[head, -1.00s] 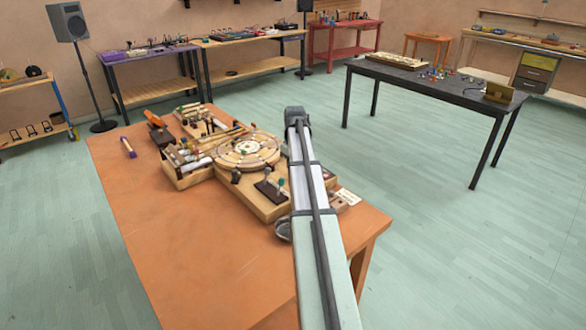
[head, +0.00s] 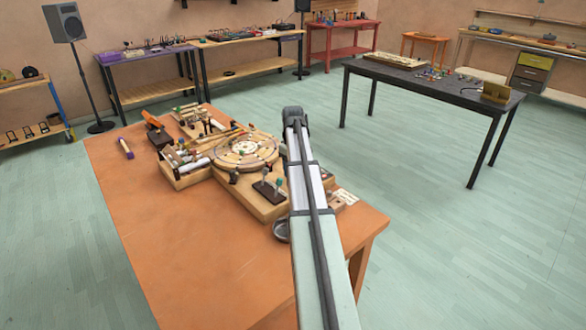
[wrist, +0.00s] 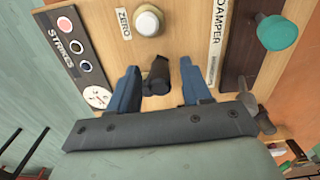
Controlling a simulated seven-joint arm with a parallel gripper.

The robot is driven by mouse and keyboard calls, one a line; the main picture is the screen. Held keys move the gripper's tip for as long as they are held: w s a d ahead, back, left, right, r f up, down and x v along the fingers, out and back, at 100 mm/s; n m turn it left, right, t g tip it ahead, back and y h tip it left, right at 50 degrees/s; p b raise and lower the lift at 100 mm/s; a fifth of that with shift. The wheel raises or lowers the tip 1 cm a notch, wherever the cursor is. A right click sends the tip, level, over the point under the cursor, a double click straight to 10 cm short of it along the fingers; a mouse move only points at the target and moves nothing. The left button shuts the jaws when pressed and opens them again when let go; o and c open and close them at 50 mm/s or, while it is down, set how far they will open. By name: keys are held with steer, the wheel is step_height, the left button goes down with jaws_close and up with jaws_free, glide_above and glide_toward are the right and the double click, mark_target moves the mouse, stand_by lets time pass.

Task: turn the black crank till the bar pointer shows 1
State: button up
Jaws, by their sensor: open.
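In the wrist view, my gripper (wrist: 158,70) has two blue fingers standing apart. A black knob-like part (wrist: 157,74), which looks like the crank's handle, sits between the fingertips, with a visible gap on each side. It stands out from a wooden panel (wrist: 186,28). In the head view the wooden instrument (head: 258,207) lies on an orange table, and my arm hides the gripper and the crank. I cannot make out the bar pointer or its reading in either view.
In the wrist view, a white knob (wrist: 147,21) by a ZERO label and a teal knob (wrist: 278,32) near a DAMPER label stand close to the fingers. A STRIKES plate (wrist: 80,55) lies at left. The orange table (head: 160,235) has bare space at front left.

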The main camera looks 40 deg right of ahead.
steer(key=shift+r, duration=0.1)
step_height(320, 180, up, 14)
stand_by(0.6)
steer(key=shift+d, duration=0.1)
stand_by(0.5)
step_height(320, 180, down, 14)
steer(key=m, duration=1.8)
jaws_close()
stand_by(0.4)
